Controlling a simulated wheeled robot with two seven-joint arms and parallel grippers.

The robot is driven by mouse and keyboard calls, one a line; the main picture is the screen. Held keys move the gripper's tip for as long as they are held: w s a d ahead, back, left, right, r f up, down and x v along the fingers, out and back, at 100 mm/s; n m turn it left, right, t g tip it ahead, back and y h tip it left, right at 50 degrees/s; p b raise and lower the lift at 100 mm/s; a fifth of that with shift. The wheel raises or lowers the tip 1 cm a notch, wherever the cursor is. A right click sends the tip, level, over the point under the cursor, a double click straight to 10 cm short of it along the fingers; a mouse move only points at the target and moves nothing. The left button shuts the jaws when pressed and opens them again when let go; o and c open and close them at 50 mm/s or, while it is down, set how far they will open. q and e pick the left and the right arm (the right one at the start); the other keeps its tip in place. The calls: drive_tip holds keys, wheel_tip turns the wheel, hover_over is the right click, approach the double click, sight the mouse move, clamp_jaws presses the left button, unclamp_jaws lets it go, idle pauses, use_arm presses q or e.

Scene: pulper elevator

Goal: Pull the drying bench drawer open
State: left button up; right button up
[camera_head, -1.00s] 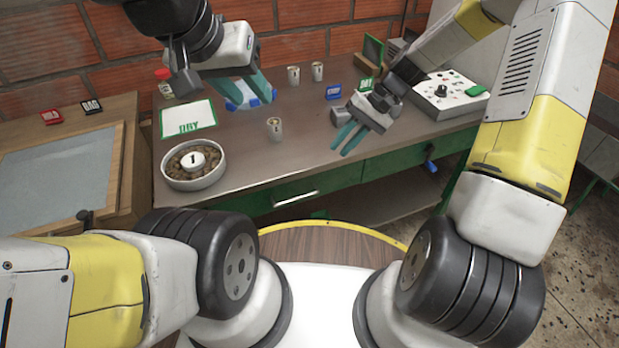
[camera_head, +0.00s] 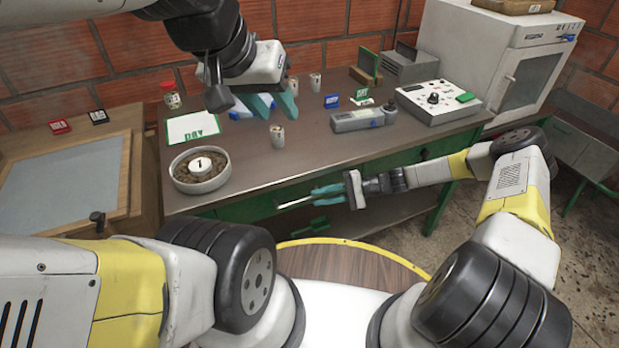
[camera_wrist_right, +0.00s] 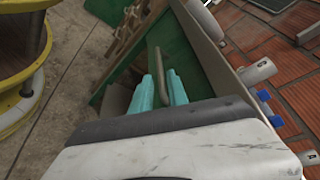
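The green drying bench drawer (camera_head: 258,208) sits under the front edge of the metal-topped bench, with a pale bar handle (camera_head: 294,202). It looks shut. My right gripper (camera_head: 314,196) is at the right end of the handle with its teal fingers apart. In the right wrist view the handle (camera_wrist_right: 161,66) lies in the gap between the fingers (camera_wrist_right: 165,88); I see no clear squeeze on it. My left gripper (camera_head: 275,106) is open and empty above the back of the bench top, near a metal cup (camera_head: 277,136).
The bench top holds a bowl of beans (camera_head: 200,183), a DAY sheet (camera_head: 192,127), a grey handheld device (camera_head: 358,120) and a control box (camera_head: 439,100). A white oven (camera_head: 520,70) stands at the back right.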

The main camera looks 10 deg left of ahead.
sight(306, 200)
drive_tip(key=x, duration=0.6)
drive_tip(key=shift+s+a, duration=0.1)
drive_tip(key=shift+a, duration=0.25)
clamp_jaws()
idle(1.1)
